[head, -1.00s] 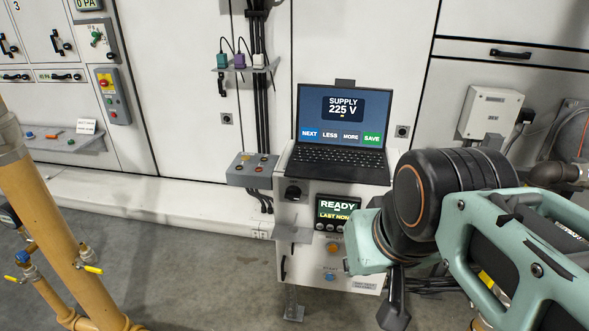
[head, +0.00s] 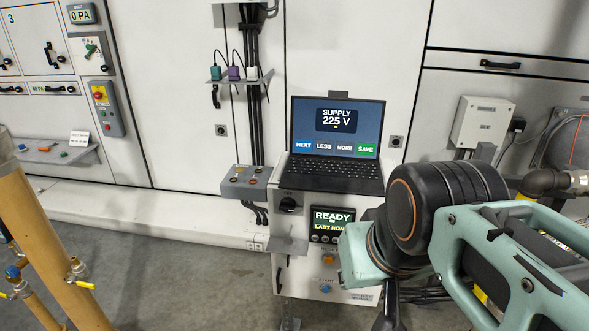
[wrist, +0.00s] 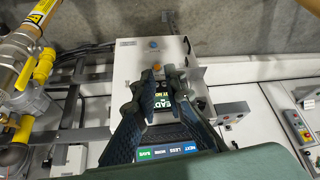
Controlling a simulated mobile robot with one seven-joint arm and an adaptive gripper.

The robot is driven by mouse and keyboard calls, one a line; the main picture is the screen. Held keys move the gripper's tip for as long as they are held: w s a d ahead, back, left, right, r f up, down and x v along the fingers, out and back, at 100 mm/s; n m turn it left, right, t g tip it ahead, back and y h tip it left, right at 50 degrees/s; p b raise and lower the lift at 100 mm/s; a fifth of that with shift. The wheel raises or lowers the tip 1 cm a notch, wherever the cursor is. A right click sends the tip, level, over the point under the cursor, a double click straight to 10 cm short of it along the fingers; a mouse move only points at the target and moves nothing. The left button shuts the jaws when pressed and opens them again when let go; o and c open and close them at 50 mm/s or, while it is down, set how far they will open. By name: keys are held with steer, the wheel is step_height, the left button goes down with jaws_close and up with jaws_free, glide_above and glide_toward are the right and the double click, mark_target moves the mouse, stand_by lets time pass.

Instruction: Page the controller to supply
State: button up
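The controller is a laptop (head: 335,140) on a white cabinet. Its screen reads SUPPLY 225 V, above a row of on-screen buttons: NEXT (head: 303,146), LESS (head: 324,146), MORE (head: 345,147) and SAVE (head: 365,149). The same button row shows low in the wrist view (wrist: 160,152). My gripper (wrist: 163,82) has its dark fingers apart with nothing between them, over the cabinet front in the wrist view. In the head view my wrist hides most of the gripper, right of the cabinet.
The cabinet front has a small display (head: 333,222) reading READY and LAST NONE, an orange button (head: 328,258) and a blue button (head: 325,289). A grey button box (head: 247,181) sits left of the laptop. A yellow pipe (head: 35,240) stands at the left.

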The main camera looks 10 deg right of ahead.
jaws_close()
stand_by(1.2)
